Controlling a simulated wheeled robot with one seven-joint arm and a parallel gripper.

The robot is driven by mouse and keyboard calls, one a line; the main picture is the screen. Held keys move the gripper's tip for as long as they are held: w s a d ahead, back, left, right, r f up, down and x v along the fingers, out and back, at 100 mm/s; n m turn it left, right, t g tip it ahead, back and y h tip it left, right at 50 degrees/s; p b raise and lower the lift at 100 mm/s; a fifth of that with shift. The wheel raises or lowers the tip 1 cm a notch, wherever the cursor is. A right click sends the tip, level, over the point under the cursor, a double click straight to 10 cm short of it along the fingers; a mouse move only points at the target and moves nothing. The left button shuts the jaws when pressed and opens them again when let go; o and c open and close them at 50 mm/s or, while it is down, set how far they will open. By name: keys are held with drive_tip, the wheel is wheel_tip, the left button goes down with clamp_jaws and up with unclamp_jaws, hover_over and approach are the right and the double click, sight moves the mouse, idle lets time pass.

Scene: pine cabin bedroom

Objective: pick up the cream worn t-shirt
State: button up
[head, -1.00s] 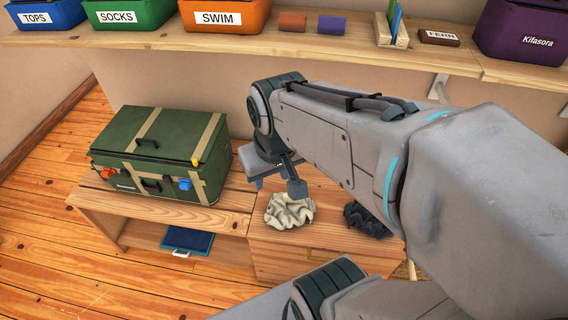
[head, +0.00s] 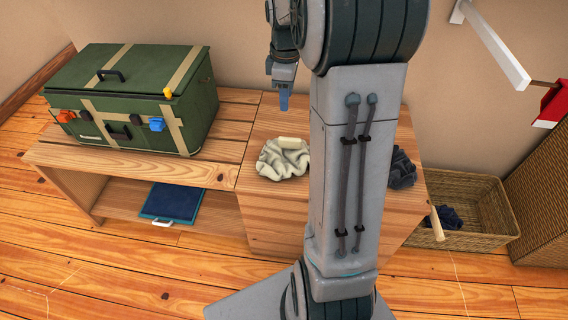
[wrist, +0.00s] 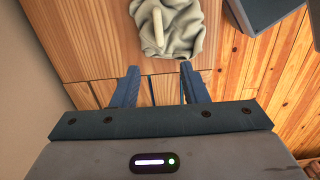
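The cream worn t-shirt (head: 284,158) lies crumpled on top of the wooden cabinet, left of my arm in the head view. In the wrist view the t-shirt (wrist: 172,30) lies ahead of the fingertips, with a pale rolled piece on top of it. My gripper (wrist: 159,72) is open and empty, its two blue fingers apart and not touching the shirt. In the head view my gripper (head: 284,102) hangs above and behind the shirt, pointing down; only one finger shows clearly there.
A dark crumpled garment (head: 402,170) lies on the cabinet (head: 262,215), partly hidden by my arm. A green trunk (head: 135,100) stands on the bench at left, with a blue folder (head: 172,201) on the shelf below. A wicker basket (head: 478,240) holds a dark cloth at right.

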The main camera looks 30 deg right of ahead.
drive_tip(key=f, duration=0.1)
drive_tip(key=b, duration=0.3)
hover_over(289, 137)
drive_tip(key=f, duration=0.8)
drive_tip(key=shift+w+a+f, duration=0.2)
drive_tip(key=shift+a, duration=0.1)
drive_tip(key=f+b, duration=0.1)
drive_tip(key=f, duration=0.2)
drive_tip(key=f+b, duration=0.1)
drive_tip(key=f, duration=0.1)
drive_tip(key=shift+s+d+f+b, duration=0.15)
drive_tip(key=shift+s+d+b, duration=0.05)
drive_tip(key=shift+s+b, duration=0.15)
clamp_jaws()
